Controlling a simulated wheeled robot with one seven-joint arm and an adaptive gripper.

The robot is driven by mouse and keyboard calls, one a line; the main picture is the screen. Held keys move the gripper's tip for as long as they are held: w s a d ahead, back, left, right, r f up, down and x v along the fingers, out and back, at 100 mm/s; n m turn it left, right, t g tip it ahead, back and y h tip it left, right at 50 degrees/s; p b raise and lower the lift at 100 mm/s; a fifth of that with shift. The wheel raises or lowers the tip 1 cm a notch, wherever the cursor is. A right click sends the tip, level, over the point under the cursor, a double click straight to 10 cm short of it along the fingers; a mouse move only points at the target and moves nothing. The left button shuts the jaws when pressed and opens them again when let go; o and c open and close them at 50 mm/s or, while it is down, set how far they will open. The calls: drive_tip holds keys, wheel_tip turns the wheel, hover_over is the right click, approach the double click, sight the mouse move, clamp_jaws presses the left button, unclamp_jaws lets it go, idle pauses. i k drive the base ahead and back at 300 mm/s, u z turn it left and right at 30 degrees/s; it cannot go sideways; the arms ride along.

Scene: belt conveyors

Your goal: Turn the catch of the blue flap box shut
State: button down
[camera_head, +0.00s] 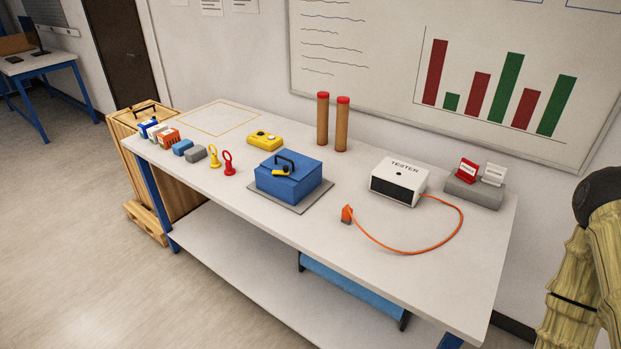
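The blue flap box (301,188) stands on a grey plate (322,200) near the middle of the white workbench. Its lid looks closed. A black arched handle (291,157) stands up on top. A small yellow and black part (281,171), which looks like the catch, lies on top near the front edge; I cannot tell whether it is turned shut. My gripper is not in view. A tan arm link of mine shows at the right edge, away from the box.
Behind the box are a yellow device (265,140) and two brown tubes (323,120). To the left are yellow and red ringed pins (228,168) and several small blocks. To the right are a white tester (397,183) and its orange cable (440,244). The bench front is mostly clear.

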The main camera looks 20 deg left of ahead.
sight(285, 172)
drive_tip(key=k, duration=0.6)
drive_tip(key=u, duration=0.8)
drive_tip(key=i, duration=0.45)
drive_tip(key=u, duration=0.05)
